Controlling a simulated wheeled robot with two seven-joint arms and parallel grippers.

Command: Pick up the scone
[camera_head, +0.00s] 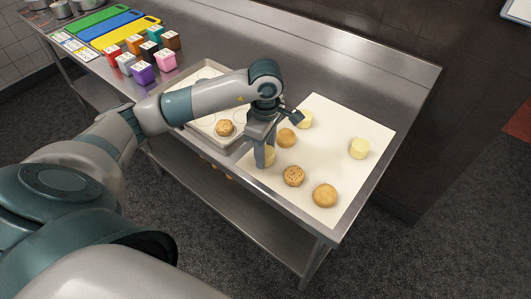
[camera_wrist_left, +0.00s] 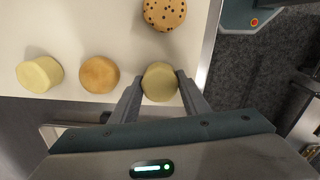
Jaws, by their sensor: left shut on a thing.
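My left gripper (camera_head: 264,158) reaches down at the near left edge of the white mat and is shut on a pale yellow round piece (camera_wrist_left: 160,82), which I take to be the scone. In the wrist view the piece sits between the two fingertips (camera_wrist_left: 160,84). In the head view the fingers partly hide this scone (camera_head: 270,155). I cannot tell whether it still touches the mat. Two similar pale pieces lie on the mat, one behind the gripper (camera_head: 305,119) and one at the right (camera_head: 359,148). My right gripper is not in view.
The white mat (camera_head: 320,113) also holds a plain tan bun (camera_head: 286,138), a chip-dotted cookie (camera_head: 293,176) and a larger tan bun (camera_head: 325,195). A baking tray (camera_head: 203,72) with a cookie (camera_head: 225,128) is left of the gripper. Colored boxes (camera_head: 142,73) stand farther left.

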